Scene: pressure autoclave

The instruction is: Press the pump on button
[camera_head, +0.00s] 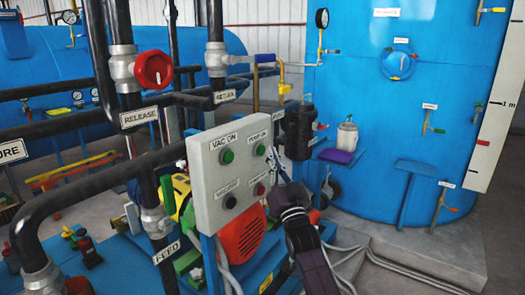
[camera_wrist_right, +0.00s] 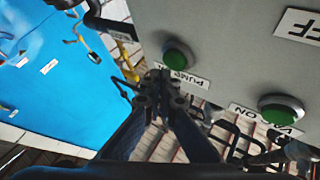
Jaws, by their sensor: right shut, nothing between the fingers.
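The grey control panel (camera_head: 210,175) faces me in the head view. Its green pump on button (camera_head: 260,150) is at the upper right, under a partly readable label. In the right wrist view the same green button (camera_wrist_right: 177,55) is close beyond my fingertips, with its label beside it. My right gripper (camera_head: 277,165) is shut and empty, just right of the panel's right edge. In the wrist view its fingertips (camera_wrist_right: 162,82) are near the button and overlap the label's edge; I cannot tell whether they touch the panel. My left gripper is not in view.
The green VAC ON button (camera_head: 227,156) is left of the pump button. A black button (camera_head: 230,201) and a red button (camera_head: 260,190) sit below. The black FEED pipe (camera_head: 147,180) stands left of the panel. A large blue tank (camera_head: 390,120) stands behind at right.

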